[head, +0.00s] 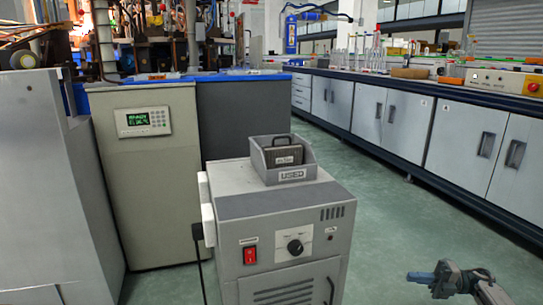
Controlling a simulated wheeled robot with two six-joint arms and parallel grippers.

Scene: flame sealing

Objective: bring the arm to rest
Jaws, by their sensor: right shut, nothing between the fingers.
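My right gripper (424,277) shows at the lower right of the head view, low over the green floor. Its fingers are together with nothing between them, and it points left. It is apart from the grey cabinet to its left. My left gripper is not in view.
A grey cabinet (285,208) with a red switch and a knob stands at the middle. On it sits a grey bin (290,174) marked USED, holding a dark item (283,155). A long lab bench (400,125) runs along the right. Green floor (400,225) is clear between them.

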